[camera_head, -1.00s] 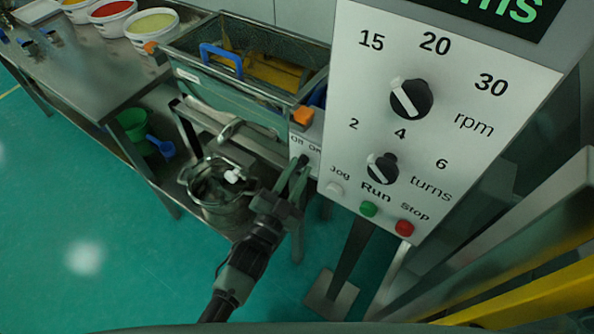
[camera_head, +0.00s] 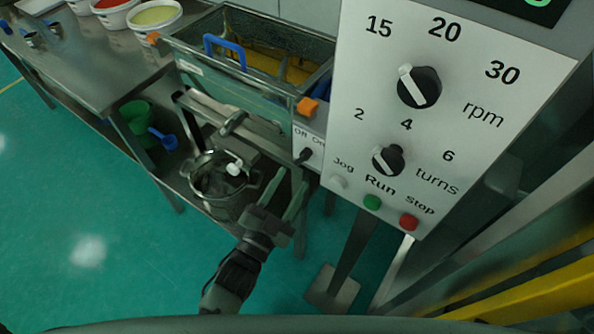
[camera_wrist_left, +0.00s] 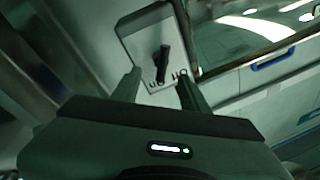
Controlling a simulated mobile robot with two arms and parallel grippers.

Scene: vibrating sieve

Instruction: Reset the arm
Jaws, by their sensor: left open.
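My left gripper (camera_head: 284,192) is open and empty in the head view, below the sieve's off/on switch panel and to the right of a metal pot. In the left wrist view its two fingers (camera_wrist_left: 158,88) are spread, with the black rotary switch (camera_wrist_left: 161,64) on its pale plate seen beyond the gap. The sieve's tank (camera_head: 240,85) with a blue handle (camera_head: 224,52) stands behind. My right gripper is not in view.
A control panel (camera_head: 440,100) with two knobs and jog, run and stop buttons stands close on the right. The metal pot (camera_head: 222,185) sits on a low shelf. A green bucket (camera_head: 135,117) and blue scoop (camera_head: 163,139) are under the steel table (camera_head: 85,70). Yellow bars (camera_head: 540,300) are at lower right.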

